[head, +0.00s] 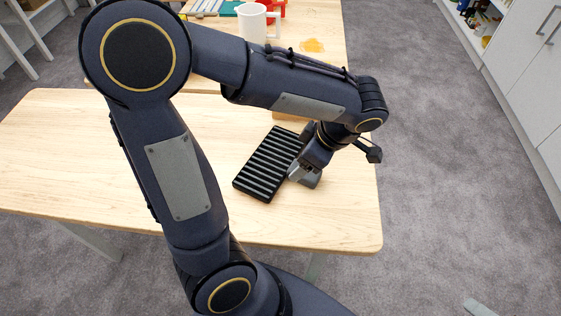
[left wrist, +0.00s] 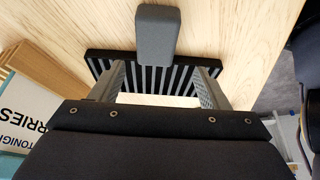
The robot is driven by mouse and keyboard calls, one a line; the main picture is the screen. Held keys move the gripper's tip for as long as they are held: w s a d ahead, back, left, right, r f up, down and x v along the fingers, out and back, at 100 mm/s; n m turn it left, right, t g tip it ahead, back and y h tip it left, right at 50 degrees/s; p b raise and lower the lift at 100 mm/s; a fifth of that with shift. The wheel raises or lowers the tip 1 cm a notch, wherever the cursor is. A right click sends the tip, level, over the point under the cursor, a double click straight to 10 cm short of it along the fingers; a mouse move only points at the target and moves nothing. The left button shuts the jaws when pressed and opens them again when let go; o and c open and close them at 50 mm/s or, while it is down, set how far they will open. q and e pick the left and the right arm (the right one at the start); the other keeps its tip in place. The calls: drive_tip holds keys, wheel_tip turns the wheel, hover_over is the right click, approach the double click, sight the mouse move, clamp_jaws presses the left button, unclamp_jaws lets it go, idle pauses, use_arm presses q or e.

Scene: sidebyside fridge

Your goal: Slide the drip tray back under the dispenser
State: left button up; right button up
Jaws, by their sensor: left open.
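A black ribbed drip tray (head: 267,163) lies on the wooden table, right of its middle. My left gripper (head: 303,174) points down at the tray's right side, and its arm hides part of the tray's far end. In the left wrist view the open fingers (left wrist: 161,68) stand apart in front of the ribbed tray (left wrist: 185,80). I cannot tell whether they touch it. A grey rounded block (left wrist: 157,35) overlaps the tray's edge in that view. No dispenser is recognisable. My right gripper is not in view.
The table (head: 60,150) is clear to the left of the tray. White cabinets (head: 525,60) stand at right. A printed sign (left wrist: 30,110) shows in the wrist view.

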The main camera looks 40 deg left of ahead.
sight(286, 165)
use_arm(q)
drive_tip(key=x, duration=0.5)
drive_tip(key=shift+w+d+f, duration=0.1)
drive_tip(key=shift+w, duration=0.25)
drive_tip(key=c, duration=1.2)
